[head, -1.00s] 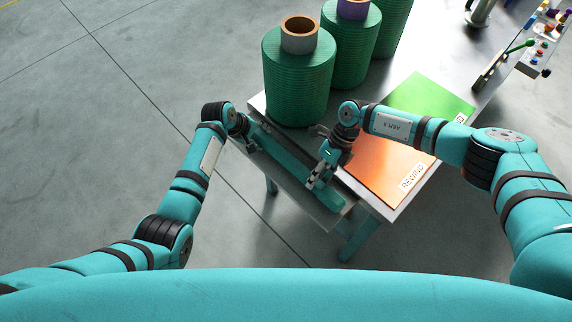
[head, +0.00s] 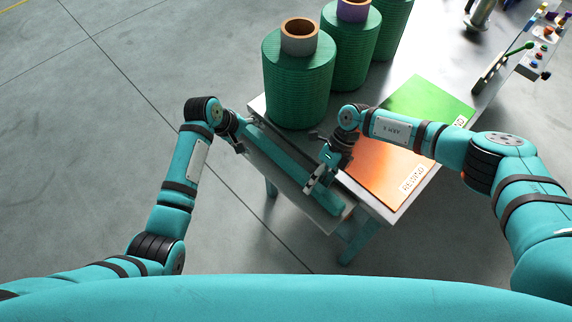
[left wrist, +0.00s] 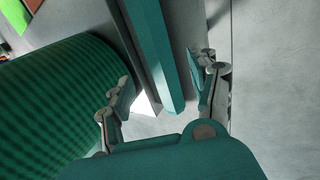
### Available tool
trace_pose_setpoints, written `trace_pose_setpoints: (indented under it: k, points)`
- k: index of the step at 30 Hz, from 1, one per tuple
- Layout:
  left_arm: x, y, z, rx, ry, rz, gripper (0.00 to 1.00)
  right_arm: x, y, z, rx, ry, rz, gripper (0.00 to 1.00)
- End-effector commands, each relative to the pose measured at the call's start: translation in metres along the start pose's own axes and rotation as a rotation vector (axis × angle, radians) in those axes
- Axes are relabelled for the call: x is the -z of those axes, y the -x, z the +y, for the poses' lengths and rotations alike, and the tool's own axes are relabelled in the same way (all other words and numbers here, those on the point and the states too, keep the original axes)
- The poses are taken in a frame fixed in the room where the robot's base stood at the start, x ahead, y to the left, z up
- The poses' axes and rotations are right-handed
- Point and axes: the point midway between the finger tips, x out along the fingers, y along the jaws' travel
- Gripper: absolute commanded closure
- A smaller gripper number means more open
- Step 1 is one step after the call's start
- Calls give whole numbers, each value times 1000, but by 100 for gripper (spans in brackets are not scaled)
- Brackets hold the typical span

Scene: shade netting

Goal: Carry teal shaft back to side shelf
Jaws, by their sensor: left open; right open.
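The teal shaft (head: 282,158) lies lengthwise along the narrow grey side shelf (head: 283,188) on the near-left side of the table. In the left wrist view the shaft (left wrist: 158,55) runs between my finger lines, its blunt end near the open jaws. My left gripper (head: 240,146) is open at the far-left end of the shaft; in the left wrist view its fingers (left wrist: 162,88) stand apart on either side of that end. My right gripper (head: 313,185) is open over the nearer end of the shaft. Whether its fingers touch the shaft is hard to tell.
Green netting rolls (head: 298,85) stand on the table just behind the shelf, close to my left gripper. An orange mat (head: 388,170) and a green mat (head: 428,98) lie to the right. A control panel (head: 540,50) is at the far right. The floor at left is clear.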

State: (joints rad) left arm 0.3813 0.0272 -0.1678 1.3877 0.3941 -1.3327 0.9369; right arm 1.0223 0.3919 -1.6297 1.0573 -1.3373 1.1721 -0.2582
Motion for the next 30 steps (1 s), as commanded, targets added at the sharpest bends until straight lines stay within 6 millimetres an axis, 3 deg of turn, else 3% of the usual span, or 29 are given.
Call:
trace_pose_setpoints:
  k: [6, 14, 30]
  points:
    - [1, 43, 0, -1, -1, 3, 39, 0, 0, 0, 0, 0, 0, 39]
    - [0, 61, -1, 1, 1, 1, 39, 0, 5, 0, 1, 0, -1, 39]
    - [0, 61, 0, 0, 1, 1, 39, 0, 103, -1, 1, 0, -1, 39]
